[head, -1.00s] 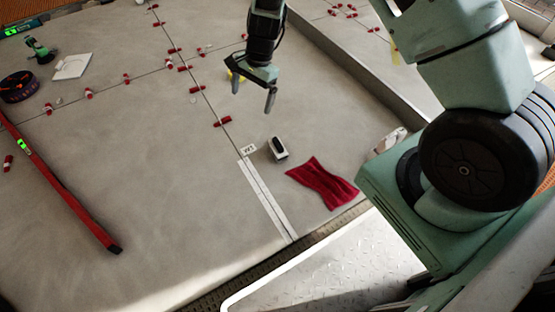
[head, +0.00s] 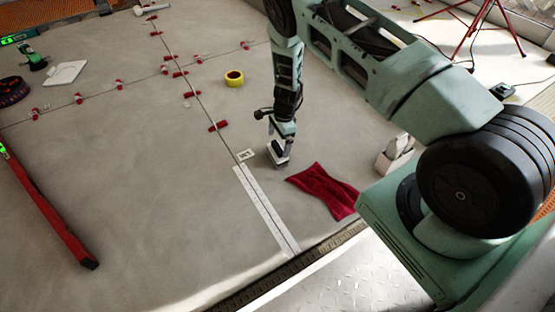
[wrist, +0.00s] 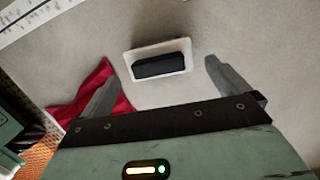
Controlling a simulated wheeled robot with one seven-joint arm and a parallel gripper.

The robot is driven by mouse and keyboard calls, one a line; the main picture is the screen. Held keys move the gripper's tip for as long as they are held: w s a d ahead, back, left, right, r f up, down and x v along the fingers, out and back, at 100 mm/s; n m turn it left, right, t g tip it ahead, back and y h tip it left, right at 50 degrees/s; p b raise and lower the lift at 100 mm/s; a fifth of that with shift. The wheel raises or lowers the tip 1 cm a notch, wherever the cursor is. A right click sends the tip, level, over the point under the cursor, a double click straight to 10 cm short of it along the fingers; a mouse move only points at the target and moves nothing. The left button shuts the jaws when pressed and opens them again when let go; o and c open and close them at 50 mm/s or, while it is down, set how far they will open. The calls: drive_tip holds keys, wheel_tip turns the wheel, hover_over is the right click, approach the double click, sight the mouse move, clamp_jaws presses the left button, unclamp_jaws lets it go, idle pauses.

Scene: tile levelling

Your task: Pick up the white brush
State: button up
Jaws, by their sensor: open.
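The white brush, a white block with a black top, lies on the grey tile floor. It shows in the head view (head: 275,163), partly hidden by my gripper, and whole in the wrist view (wrist: 162,65). My gripper (head: 279,146) points down just above it. In the wrist view my gripper (wrist: 161,72) is open and empty. One finger is to the left of the brush and one to the right, with gaps on both sides. I cannot tell the exact height left between fingertips and brush.
A crumpled red cloth (head: 325,188) lies close on the right. A white ruled strip (head: 262,207) and small card (head: 246,155) lie on the left. A white holder (head: 394,157) stands farther right. Yellow tape (head: 234,79) lies behind.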

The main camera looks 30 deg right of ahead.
sight(277, 153)
drive_tip(key=shift+a+f+b, duration=0.25)
drive_tip(key=shift+f+b, duration=1)
drive_tip(key=shift+f, duration=0.5)
drive_tip(key=shift+a+f+b, duration=0.2)
drive_tip(key=shift+f+b, duration=1.05)
drive_tip(key=shift+f, duration=0.45)
drive_tip(key=shift+r, duration=0.1)
drive_tip(key=c, duration=0.8)
